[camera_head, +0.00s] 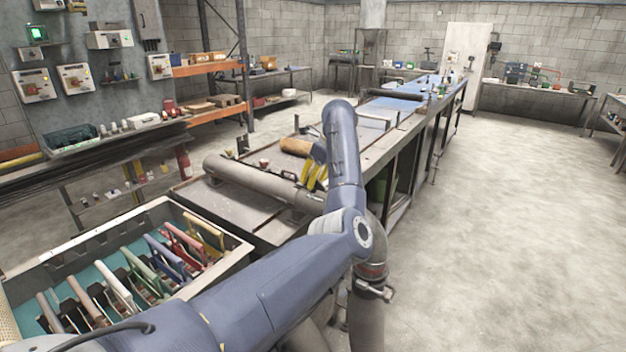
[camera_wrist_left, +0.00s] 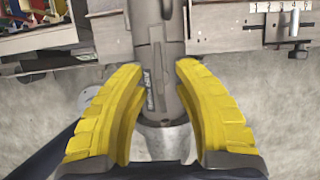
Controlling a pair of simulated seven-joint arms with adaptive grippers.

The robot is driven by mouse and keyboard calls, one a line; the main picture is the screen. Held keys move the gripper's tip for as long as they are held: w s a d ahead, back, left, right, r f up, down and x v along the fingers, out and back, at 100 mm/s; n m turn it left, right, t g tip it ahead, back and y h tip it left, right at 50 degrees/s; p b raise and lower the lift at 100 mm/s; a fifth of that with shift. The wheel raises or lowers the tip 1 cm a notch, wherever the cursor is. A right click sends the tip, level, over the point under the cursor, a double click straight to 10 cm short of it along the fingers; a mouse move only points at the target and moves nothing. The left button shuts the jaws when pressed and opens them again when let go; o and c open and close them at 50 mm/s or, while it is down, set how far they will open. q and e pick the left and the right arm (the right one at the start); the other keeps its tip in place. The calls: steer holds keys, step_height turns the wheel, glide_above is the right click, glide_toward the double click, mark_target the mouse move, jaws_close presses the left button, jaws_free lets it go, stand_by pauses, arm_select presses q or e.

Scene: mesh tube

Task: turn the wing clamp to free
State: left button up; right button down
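My left gripper (camera_head: 314,176) is over the bench, partly hidden behind my own arm. In the left wrist view its yellow fingers (camera_wrist_left: 157,72) are apart, on either side of a grey tube (camera_wrist_left: 158,32) with a raised strip and lettering. I cannot tell whether they touch it. In the head view a long grey tube (camera_head: 255,183) lies along the bench beside the gripper. A metal band clamp with a protruding piece (camera_head: 374,288) goes round a hanging pipe at lower centre; I cannot tell whether it is the wing clamp. My right gripper is not in view.
A crate (camera_head: 235,258) of colourful-handled tools stands at lower left. The bench (camera_head: 385,150) runs away to the back. A shelf (camera_head: 110,140) with small items is at left. The concrete floor (camera_head: 510,220) at right is clear.

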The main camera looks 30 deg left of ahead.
arm_select(q)
jaws_close()
steer(key=shift+m, duration=0.3)
steer(key=m+t, duration=0.1)
steer(key=m, duration=0.2)
steer(key=m+t+h, duration=0.1)
steer(key=m, duration=0.2)
steer(key=m+t, duration=0.1)
steer(key=m, duration=0.2)
steer(key=m+h, duration=0.1)
steer(key=m, duration=0.1)
steer(key=shift+m+t+h, duration=0.3)
steer(key=shift+m+t, duration=0.1)
steer(key=m+h, duration=0.2)
steer(key=m, duration=0.3)
steer(key=shift+m, duration=0.4)
